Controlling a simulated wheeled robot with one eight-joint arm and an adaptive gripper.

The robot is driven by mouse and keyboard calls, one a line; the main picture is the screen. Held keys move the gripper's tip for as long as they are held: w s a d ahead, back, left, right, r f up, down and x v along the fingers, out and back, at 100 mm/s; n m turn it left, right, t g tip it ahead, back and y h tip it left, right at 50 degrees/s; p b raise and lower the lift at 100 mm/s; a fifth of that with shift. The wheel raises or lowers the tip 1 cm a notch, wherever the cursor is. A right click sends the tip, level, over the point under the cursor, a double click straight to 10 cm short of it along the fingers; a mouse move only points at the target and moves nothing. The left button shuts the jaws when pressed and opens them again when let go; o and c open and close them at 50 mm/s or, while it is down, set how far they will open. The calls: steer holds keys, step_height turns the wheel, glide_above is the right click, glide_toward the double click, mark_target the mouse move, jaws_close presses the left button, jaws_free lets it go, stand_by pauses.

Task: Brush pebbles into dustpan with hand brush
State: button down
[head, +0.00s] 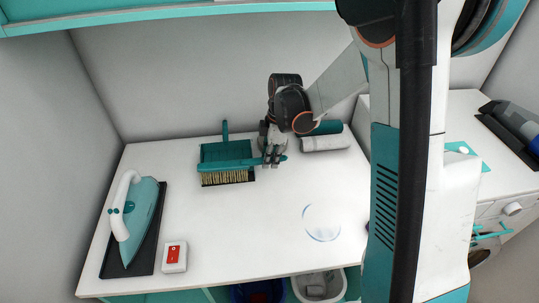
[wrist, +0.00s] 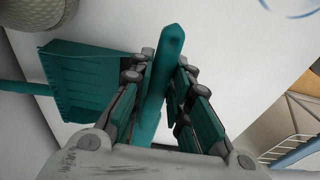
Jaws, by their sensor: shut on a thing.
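The teal dustpan (head: 225,151) lies at the back of the white table, with its handle pointing to the wall. It also shows at left in the wrist view (wrist: 85,82). The hand brush (head: 228,178), with pale bristles, is at the dustpan's front edge in the head view; I cannot tell whether they touch. My gripper (head: 272,161) is right of the dustpan, shut on the teal brush handle (wrist: 161,82), which runs between the fingers (wrist: 160,92). The brush head is hidden in the wrist view. I make out no pebbles in either view.
A teal-and-white iron (head: 136,215) rests on a dark stand at left. A red switch box (head: 174,256) is near the front edge. A thin ring (head: 322,222) marks the right side. The table's middle is clear.

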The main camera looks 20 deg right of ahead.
steer(key=shift+s+a+r+p, duration=0.15)
steer(key=shift+s+r+p, duration=0.15)
steer(key=shift+s+r, duration=0.45)
steer(key=shift+s+a+r+p, duration=0.15)
steer(key=shift+s+r+p, duration=0.2)
steer(key=shift+s, duration=0.55)
steer(key=shift+r, duration=0.1)
